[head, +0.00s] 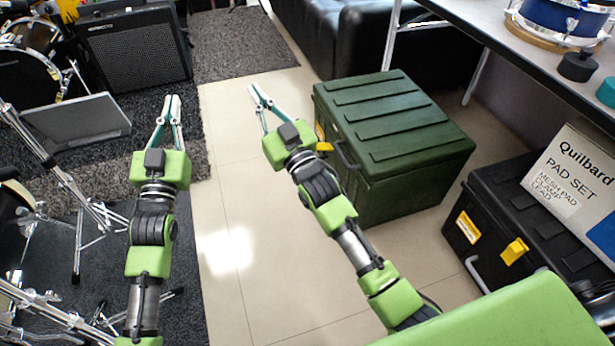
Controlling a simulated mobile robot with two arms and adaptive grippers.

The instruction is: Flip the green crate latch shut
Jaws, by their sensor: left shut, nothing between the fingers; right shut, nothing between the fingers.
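The green crate (395,120) stands on the tiled floor right of centre, its ribbed lid down. On its left-facing side are a dark handle (346,156) and a yellow latch (324,146). The latch shows beside my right gripper's wrist; its lower piece seems to stick out from the crate, but I cannot tell its exact angle. My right gripper (254,89) is shut and empty, above the floor left of the crate, its tips apart from the latch. My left gripper (172,98) is shut and empty, further left over the carpet edge.
A black case (490,205) with a yellow latch (514,250) stands right of the crate, a Quilbard pad-set box (575,175) on it. A table (480,25) overhangs the upper right. Drum hardware (80,235) crowds the left. Floor tiles (235,190) between my arms are clear.

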